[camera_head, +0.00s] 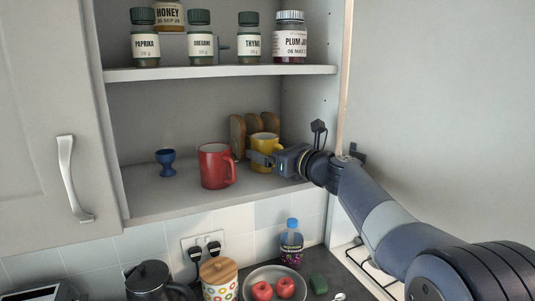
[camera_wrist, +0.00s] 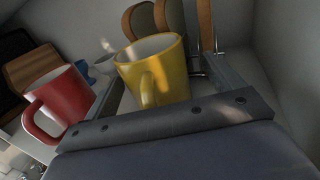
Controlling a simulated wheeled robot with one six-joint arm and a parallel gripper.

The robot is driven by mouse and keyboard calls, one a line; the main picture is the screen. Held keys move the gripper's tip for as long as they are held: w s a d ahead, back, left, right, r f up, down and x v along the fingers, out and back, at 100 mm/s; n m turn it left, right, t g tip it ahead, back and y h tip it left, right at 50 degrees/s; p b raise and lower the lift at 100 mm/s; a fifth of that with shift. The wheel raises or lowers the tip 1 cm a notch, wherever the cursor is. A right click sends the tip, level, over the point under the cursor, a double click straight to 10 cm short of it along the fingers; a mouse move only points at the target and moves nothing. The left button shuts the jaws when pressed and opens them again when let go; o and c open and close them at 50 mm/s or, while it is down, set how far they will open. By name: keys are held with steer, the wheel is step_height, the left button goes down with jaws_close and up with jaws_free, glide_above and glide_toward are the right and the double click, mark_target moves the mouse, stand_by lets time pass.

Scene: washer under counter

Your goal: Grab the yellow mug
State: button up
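The yellow mug (camera_head: 264,142) stands upright on the lower shelf of the open cupboard, behind and right of a red mug (camera_head: 214,165). My gripper (camera_head: 266,160) reaches in from the right and is at the yellow mug. In the wrist view, the yellow mug (camera_wrist: 165,75) sits between the two fingers of my gripper (camera_wrist: 165,70), its handle toward the palm. The fingers are spread, with a visible gap on the right side; contact on the left is unclear. The red mug (camera_wrist: 62,98) is just outside the left finger.
A rack-like wooden item (camera_head: 238,135) stands close behind the yellow mug. A blue egg cup (camera_head: 166,162) is further left on the shelf. The upper shelf (camera_head: 220,72) holds several jars. The cupboard's right side wall (camera_head: 322,100) is close to my arm.

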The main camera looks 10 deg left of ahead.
steer(key=shift+s+d, duration=0.2)
steer(key=shift+s, duration=0.15)
steer(key=c, duration=1.2)
steer(key=shift+o, duration=0.2)
steer(key=shift+r, duration=0.1)
